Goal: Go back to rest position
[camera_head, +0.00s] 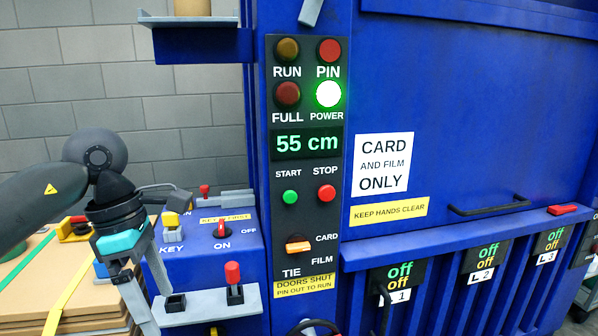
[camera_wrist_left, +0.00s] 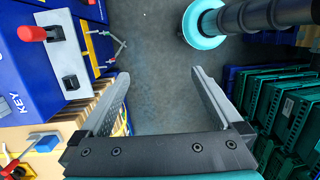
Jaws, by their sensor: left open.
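My left gripper (camera_head: 160,308) hangs at the lower left in the head view, fingers pointing down and to the right. It is in front of the blue control box (camera_head: 200,262), near the red-knobbed lever and its grey plate (camera_head: 203,312). In the left wrist view the gripper (camera_wrist_left: 160,74) is open, with nothing between its fingers; grey floor shows beyond them. The red knob (camera_wrist_left: 33,34) shows at the left there, apart from the fingers. My right gripper is in neither view.
The blue machine's panel (camera_head: 306,160) has a lit POWER lamp and reads 55 cm. Strapped cardboard (camera_head: 88,296) lies at the left beside my arm. In the left wrist view, stacked green crates (camera_wrist_left: 285,105) stand at the right; the floor (camera_wrist_left: 158,100) between is clear.

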